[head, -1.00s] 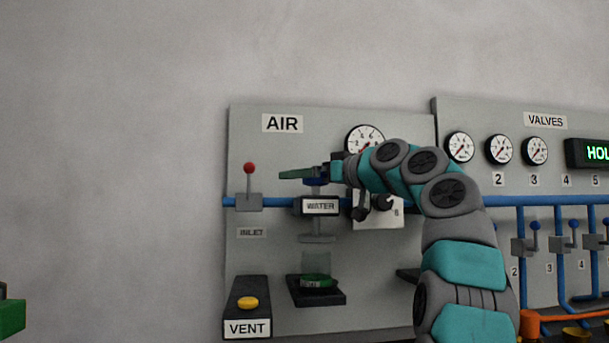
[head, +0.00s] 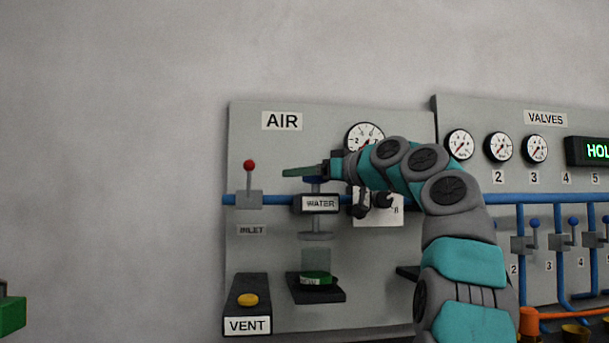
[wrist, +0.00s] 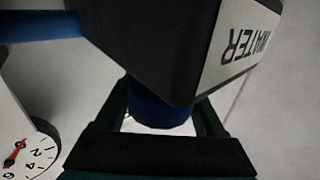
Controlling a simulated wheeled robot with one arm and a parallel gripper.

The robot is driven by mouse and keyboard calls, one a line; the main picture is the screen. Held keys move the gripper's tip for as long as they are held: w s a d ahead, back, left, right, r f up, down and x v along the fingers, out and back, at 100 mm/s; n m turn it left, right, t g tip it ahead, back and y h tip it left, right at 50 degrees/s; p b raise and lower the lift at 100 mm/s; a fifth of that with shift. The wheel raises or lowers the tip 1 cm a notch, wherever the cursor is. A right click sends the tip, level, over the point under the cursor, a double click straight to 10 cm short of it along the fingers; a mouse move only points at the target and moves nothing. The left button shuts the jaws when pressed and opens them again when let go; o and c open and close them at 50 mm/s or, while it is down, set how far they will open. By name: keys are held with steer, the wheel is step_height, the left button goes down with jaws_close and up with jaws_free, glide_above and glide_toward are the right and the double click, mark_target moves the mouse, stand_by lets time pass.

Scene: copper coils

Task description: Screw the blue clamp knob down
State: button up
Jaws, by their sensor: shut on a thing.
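The blue clamp knob (head: 314,182) sits on top of the dark block labelled WATER (head: 320,204) on the AIR panel. In the head view my gripper (head: 305,172) reaches it from the right, with a green finger extending left across the knob and hiding most of it. In the wrist view the blue knob (wrist: 160,108) sits between the two green fingers, which are shut on it, against the dark block (wrist: 165,45). Below the block, a grey disc (head: 316,236) hangs above a clear container with a green base (head: 316,278). The disc and container are apart.
A red-tipped lever (head: 249,167) stands left of the block on the blue pipe. A pressure gauge (head: 365,138) is close behind my wrist. A VENT box with a yellow button (head: 247,300) is at lower left. The valves panel (head: 480,180) lies to the right.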

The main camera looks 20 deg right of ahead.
steer(key=shift+m+h+b, duration=0.3)
steer(key=shift+h, duration=0.2)
